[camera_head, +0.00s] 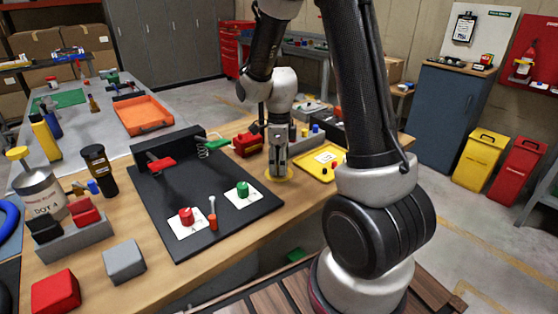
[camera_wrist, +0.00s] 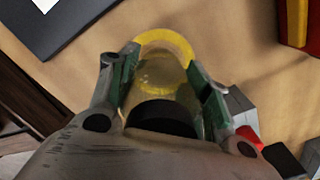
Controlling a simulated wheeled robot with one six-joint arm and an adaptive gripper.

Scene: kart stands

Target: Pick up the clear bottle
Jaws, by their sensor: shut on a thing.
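The clear bottle (camera_wrist: 160,85) shows in the wrist view as a see-through, yellowish body with a black cap toward me. It sits between the two green-padded fingers of my gripper (camera_wrist: 162,88), which are shut on its sides. A yellow ring (camera_wrist: 163,38) shows around the bottle's far end, on or just above the wooden bench. In the head view my gripper (camera_head: 279,160) points down over a yellow round patch (camera_head: 280,176) on the bench, right of the black mat. The bottle is mostly hidden there by the fingers. I cannot tell whether it touches the bench.
The black mat (camera_head: 160,195) with red and green knobs lies to the left. A yellow tray (camera_head: 318,165) is close on the right, and a red block (camera_head: 247,144) stands behind left. A grey bin row (camera_head: 75,240) and orange tray (camera_head: 142,115) are farther left.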

